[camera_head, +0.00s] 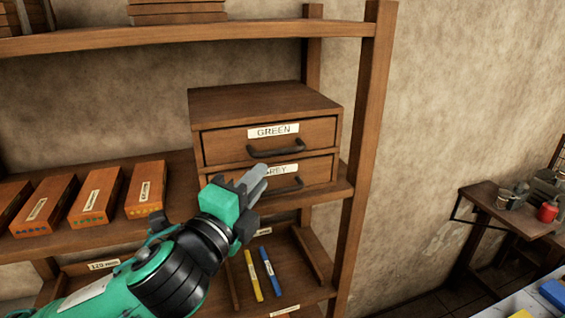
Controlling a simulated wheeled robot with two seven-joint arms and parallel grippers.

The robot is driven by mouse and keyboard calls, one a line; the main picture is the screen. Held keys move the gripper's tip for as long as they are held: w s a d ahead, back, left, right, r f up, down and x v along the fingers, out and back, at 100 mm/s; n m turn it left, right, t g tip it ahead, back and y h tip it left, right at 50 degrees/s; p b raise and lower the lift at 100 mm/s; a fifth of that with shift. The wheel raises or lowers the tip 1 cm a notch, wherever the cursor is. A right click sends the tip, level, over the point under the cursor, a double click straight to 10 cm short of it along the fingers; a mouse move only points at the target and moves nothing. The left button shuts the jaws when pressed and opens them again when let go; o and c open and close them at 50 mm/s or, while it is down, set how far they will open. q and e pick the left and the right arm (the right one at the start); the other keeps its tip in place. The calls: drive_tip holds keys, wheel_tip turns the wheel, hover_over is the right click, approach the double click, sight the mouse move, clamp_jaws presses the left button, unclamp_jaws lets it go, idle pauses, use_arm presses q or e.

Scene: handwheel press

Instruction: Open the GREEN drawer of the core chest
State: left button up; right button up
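The core chest (262,100) is a small wooden cabinet on the shelf. Its upper drawer, the GREEN drawer (225,146), has a white label reading GREEN and a dark bar handle (275,152); it looks shut. The lower drawer (318,171) has a label partly covered by my gripper, with "REY" readable, and its own dark handle (287,188). My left gripper (264,174) is in front of the lower drawer, below and left of the upper handle, with no visible hold on either handle. Its grey fingers look close together; the gap is unclear. My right gripper is not in view.
Several labelled wooden boxes (146,190) stand on the shelf left of the chest. A shelf post (364,130) rises close to its right. A yellow stick (253,276) and a blue stick (270,270) lie on the lower shelf. A side table (500,208) stands at far right.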

sight(281, 153)
use_arm(q)
drive_tip(key=p+x, duration=0.3)
drive_tip(key=x, duration=0.6)
drive_tip(key=shift+w+d+r+p, duration=0.1)
drive_tip(key=shift+w+r+p, duration=0.1)
drive_tip(key=shift+w+p, duration=0.15)
drive_tip(key=shift+w+d, duration=0.1)
drive_tip(key=shift+w, duration=0.05)
clamp_jaws()
